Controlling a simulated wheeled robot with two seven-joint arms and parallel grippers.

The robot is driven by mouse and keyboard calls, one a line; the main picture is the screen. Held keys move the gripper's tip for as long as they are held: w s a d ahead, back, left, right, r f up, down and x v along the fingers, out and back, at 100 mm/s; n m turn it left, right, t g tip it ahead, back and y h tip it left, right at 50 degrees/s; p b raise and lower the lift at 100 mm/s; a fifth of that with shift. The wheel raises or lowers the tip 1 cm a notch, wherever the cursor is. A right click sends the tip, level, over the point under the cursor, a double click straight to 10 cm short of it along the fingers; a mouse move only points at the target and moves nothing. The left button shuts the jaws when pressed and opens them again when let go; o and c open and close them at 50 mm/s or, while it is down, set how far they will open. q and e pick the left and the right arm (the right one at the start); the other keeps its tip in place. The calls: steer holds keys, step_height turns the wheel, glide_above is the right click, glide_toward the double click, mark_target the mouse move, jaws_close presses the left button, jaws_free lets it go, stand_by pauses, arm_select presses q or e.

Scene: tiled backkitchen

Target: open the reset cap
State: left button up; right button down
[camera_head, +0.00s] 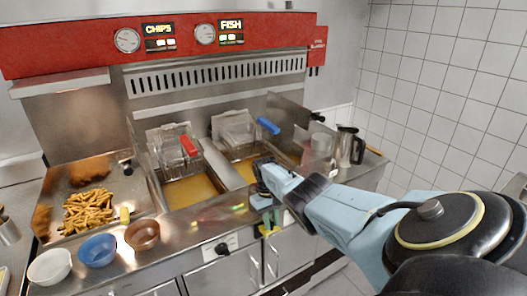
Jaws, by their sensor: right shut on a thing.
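My right gripper (267,229) reaches in from the right on a light-blue arm. Its fingers point down at the front panel of the fryer, below the right-hand oil vat. It is shut on a small part there, which I take to be the reset cap; the fingers hide most of it and I cannot tell how far open it is. A bit of yellow-green shows at the fingertips. My left gripper is not in view.
A black knob (222,249) is on the front panel left of my gripper. Baskets with red (188,146) and blue (268,126) handles hang over the oil. Bowls, including a blue one (98,250), stand front left. A metal jug (350,147) stands right.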

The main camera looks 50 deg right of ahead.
stand_by(0.4)
steer(key=c, duration=1.3)
jaws_free()
step_height(320, 180, up, 13)
steer(key=w+d+p, duration=0.1)
steer(key=w+p, duration=0.1)
steer(key=shift+w, duration=0.25)
